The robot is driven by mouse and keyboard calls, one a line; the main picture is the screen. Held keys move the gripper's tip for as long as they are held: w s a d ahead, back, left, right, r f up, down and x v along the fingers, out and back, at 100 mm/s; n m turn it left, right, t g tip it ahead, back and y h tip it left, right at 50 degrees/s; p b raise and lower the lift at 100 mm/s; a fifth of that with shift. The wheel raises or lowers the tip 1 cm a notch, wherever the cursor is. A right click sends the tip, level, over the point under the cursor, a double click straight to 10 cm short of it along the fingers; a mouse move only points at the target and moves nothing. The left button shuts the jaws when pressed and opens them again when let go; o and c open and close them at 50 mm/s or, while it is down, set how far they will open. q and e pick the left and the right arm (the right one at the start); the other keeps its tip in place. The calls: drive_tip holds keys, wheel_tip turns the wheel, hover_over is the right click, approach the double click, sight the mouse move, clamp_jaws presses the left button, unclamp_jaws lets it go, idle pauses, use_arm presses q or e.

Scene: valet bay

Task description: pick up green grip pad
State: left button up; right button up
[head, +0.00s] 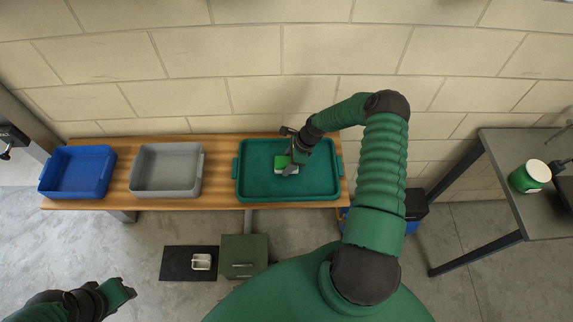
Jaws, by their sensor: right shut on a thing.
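The green grip pad (283,162) is a small green block with a pale lower edge. It is in the head view over the teal tray (322,193), toward the middle of it. My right gripper (291,160) comes down over the tray from the right and is shut on the pad, partly covering it. I cannot tell whether the pad touches the tray floor or is a little above it. My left gripper (120,291) is low at the left, over the floor and away from the pad. Its jaws are too small to read.
A blue tray (75,191) and a grey tray (168,191) stand left on the wooden bench (220,200). On the floor are a dark mat (177,265) with a small metal tin (201,262) and a green box (243,256). A right-hand table (525,215) holds a green-and-white can (530,177).

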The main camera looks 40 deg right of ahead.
drive_tip(key=shift+d+r, duration=0.2)
drive_tip(key=shift+r, duration=0.05)
wheel_tip(320, 180, up, 2)
drive_tip(key=shift+r+b, duration=0.15)
drive_tip(key=shift+b, duration=0.65)
drive_tip(key=s+a+b, duration=0.1)
drive_tip(key=s+a, duration=0.1)
drive_tip(key=s, duration=0.2)
drive_tip(key=s+a+r+b, duration=0.1)
drive_tip(key=s+a, duration=0.2)
drive_tip(key=s, duration=0.2)
drive_tip(key=s+a+b, duration=0.1)
drive_tip(key=s+a, duration=0.2)
drive_tip(key=s, duration=0.2)
drive_tip(key=shift+a+r, duration=0.15)
drive_tip(key=shift+r, duration=0.2)
drive_tip(key=o, duration=0.8)
drive_tip(key=shift+a, duration=0.1)
drive_tip(key=c, duration=0.6)
